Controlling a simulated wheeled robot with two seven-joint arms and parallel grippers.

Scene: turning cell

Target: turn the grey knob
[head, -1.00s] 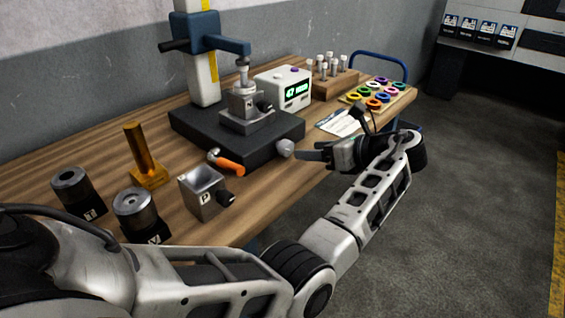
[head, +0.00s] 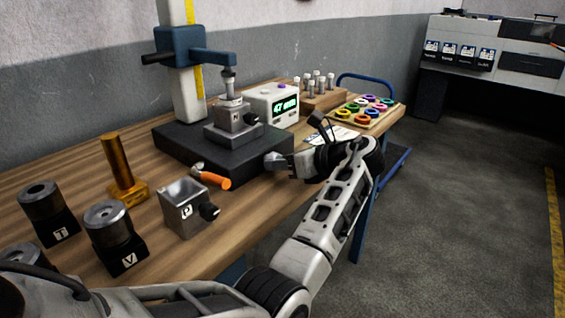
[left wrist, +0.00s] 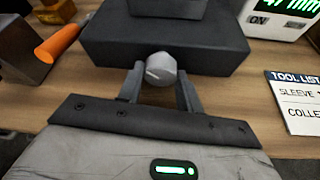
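The grey knob (left wrist: 161,68) sits on the front face of the black base (left wrist: 190,48), a pale line across its face. In the left wrist view it lies between the fingertips of my left gripper (left wrist: 160,76), with a small gap showing on each side. The fingers are open and not closed on it. My right gripper is not in view.
An orange-handled tool (head: 212,177) lies left of the gripper, near the block marked P (head: 183,208). A display box (head: 273,103) reading 47 mm stands behind the base. A tool list sheet (left wrist: 299,100) lies to the right.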

